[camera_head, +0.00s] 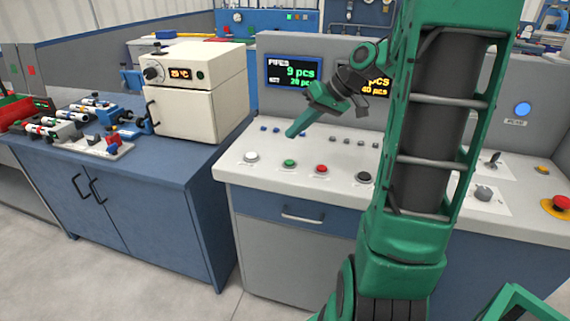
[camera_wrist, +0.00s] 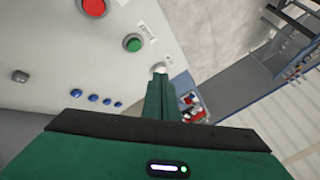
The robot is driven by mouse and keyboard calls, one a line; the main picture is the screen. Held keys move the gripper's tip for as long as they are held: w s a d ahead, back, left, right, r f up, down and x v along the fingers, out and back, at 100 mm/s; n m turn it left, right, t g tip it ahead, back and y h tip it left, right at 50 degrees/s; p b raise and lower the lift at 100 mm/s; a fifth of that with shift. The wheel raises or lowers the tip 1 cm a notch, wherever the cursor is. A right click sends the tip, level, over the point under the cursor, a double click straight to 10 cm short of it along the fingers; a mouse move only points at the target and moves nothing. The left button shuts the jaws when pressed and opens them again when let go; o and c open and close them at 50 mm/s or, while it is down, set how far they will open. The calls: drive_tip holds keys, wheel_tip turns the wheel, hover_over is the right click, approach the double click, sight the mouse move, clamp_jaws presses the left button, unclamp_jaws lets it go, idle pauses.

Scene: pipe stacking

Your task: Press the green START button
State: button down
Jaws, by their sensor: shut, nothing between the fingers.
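The green START button (camera_head: 289,163) is on the white sloping top of the control console (camera_head: 237,175), between a white button (camera_head: 251,156) and a red button (camera_head: 321,169). The green button also shows in the wrist view (camera_wrist: 133,44), left of and beyond my fingertips. My gripper (camera_head: 291,133) is shut and empty. Its green fingers point down to the left, above the console and apart from the green button. In the wrist view the shut fingers (camera_wrist: 161,92) reach up the picture, with the tips overlapping the white button's edge. The button labels are too small to read.
A black button (camera_head: 364,177) sits right of the red one. Small blue buttons (camera_head: 276,129) lie in a row behind. Display screens (camera_head: 293,73) stand at the console's back. A cream oven (camera_head: 190,95) and a blue bench (camera_head: 130,170) are at left. My arm hides the console's middle.

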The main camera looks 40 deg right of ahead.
sight(294, 162)
drive_tip(key=shift+w+d+r+t+y, duration=0.4)
drive_tip(key=shift+w+r, duration=0.25)
drive_tip(key=shift+w, duration=0.1)
drive_tip(key=shift+n, duration=0.3)
drive_tip(key=shift+f, duration=4.4)
drive_tip(key=shift+f, duration=0.15)
drive_tip(key=shift+f, duration=0.25)
drive_tip(key=shift+f, duration=0.35)
drive_tip(key=shift+r, duration=0.8)
